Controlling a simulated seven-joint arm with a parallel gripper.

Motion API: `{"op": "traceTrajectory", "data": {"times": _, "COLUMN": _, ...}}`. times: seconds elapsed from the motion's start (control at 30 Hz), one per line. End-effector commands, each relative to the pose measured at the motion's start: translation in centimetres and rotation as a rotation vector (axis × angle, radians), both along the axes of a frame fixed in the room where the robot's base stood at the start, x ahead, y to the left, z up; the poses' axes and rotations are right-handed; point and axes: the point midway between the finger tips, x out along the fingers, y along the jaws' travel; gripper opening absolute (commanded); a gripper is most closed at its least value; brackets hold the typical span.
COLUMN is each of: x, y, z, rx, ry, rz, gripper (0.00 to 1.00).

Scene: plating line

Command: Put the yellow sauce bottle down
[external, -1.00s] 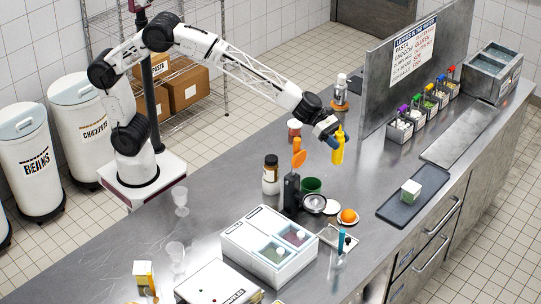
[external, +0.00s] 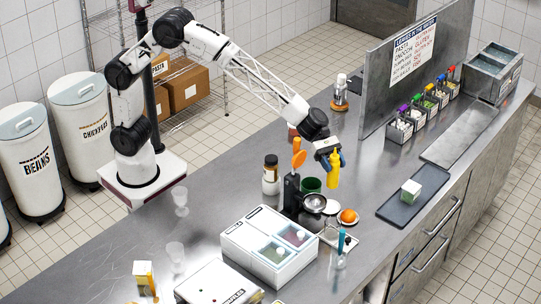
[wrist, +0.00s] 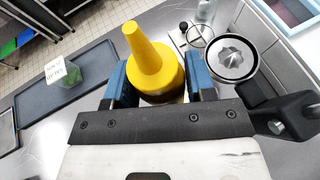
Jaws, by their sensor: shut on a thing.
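The yellow sauce bottle (external: 334,170) is upright, with its pointed nozzle toward the camera in the wrist view (wrist: 152,62). My gripper (external: 330,158) is shut on it, with one blue fingertip on each side of the bottle in the wrist view. The bottle is near the counter, behind the orange on its small plate. I cannot tell whether its base touches the counter.
A dark tray (external: 398,206) with a white-and-green box (external: 411,192) lies to the right. Bare steel counter (external: 365,175) lies between the bottle and that tray.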

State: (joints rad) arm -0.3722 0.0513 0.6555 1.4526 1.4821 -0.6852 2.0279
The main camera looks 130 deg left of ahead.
Motion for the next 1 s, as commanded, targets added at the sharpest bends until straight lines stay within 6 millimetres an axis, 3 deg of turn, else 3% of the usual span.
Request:
{"op": "traceTrajectory", "data": {"times": 0.57, "x": 0.2, "y": -0.5, "z": -0.3, "rx": -0.001, "ry": -0.001, "rz": -0.015, "gripper": 0.22}}
{"op": "traceTrajectory", "data": {"times": 1.0, "x": 0.2, "y": -0.5, "z": -5.3, "rx": -0.002, "ry": 0.001, "rz": -0.014, "gripper": 0.22}}
